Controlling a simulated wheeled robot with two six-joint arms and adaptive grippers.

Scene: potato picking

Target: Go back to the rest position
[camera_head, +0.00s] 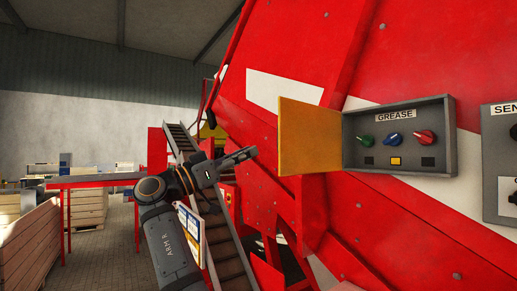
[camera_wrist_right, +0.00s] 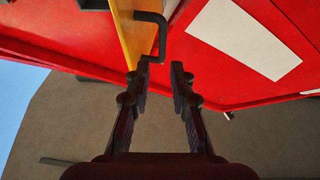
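My right gripper (camera_head: 246,154) is in front of the red machine, left of the open yellow door (camera_head: 308,138) of the grease box (camera_head: 400,136). In the right wrist view, the fingers of this gripper (camera_wrist_right: 161,67) are apart with nothing held between them. The door's black handle (camera_wrist_right: 161,22) is just ahead of the fingertips, and its lower end overlaps the left fingertip in the picture; I cannot tell if they touch. The box shows a green knob (camera_head: 366,141), a blue knob (camera_head: 393,139) and a red knob (camera_head: 424,137). My left gripper is not in view.
The red machine (camera_head: 400,45) fills the right side. A second grey box (camera_head: 497,150) is cut off at the right edge. A sloping conveyor (camera_head: 226,250) runs behind my right arm. Wooden crates (camera_head: 28,245) stand at left, with open floor beside them.

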